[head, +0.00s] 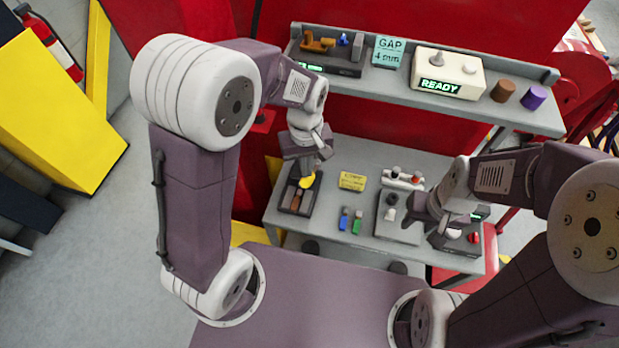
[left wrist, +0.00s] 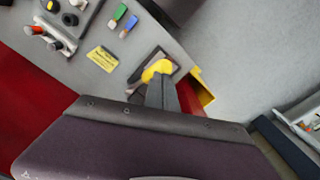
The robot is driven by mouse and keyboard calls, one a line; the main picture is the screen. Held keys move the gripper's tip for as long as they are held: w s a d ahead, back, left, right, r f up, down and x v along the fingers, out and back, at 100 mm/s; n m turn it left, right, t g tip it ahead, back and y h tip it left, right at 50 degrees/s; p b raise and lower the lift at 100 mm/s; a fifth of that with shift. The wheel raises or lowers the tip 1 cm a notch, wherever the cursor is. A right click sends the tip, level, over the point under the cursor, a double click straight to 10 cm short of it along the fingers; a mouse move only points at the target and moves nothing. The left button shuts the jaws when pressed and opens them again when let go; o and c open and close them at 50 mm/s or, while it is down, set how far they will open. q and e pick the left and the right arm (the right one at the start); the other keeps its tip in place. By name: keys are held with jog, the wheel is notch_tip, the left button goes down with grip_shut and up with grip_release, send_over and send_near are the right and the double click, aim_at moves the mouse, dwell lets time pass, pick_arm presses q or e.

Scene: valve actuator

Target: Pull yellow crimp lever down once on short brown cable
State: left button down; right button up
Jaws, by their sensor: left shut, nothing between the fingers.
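The yellow lever knob (head: 307,181) is on a dark crimping fixture (head: 285,203) at the left end of the table. My left gripper (head: 306,170) is shut and empty, directly over the knob. In the left wrist view its fingers reach the yellow knob (left wrist: 158,68); I cannot tell whether they touch it. The lever's arm is mostly hidden. Small brown pieces (head: 295,200) show in the fixture; I cannot tell which is the short cable. My right gripper (head: 424,213) is over the grey control box (head: 397,231) at the table's right; its fingers are unclear.
A yellow label (head: 352,181) and blue and green pieces (head: 350,221) are on the table. Red and white knobs (head: 402,177) stand to the right. The shelf behind holds a READY box (head: 448,73), a GAP 4 mm sign (head: 388,51), and brown (head: 503,90) and purple (head: 534,97) cylinders.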

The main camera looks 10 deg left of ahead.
pick_arm(q)
jog(key=shift+f, duration=0.1)
jog(key=shift+s+f+b, duration=0.1)
jog(key=shift+f+b, duration=0.9)
jog(key=shift+f, duration=0.15)
jog(key=shift+f+b, duration=0.5)
jog(key=shift+f, duration=0.25)
jog(key=shift+f+b, duration=0.45)
jog(key=shift+f, duration=0.2)
jog(key=shift+f+b, duration=2.8)
jog(key=shift+f, duration=1)
jog(key=shift+r+p, duration=6.25)
jog(key=shift+r, duration=0.3)
jog(key=shift+f, duration=0.1)
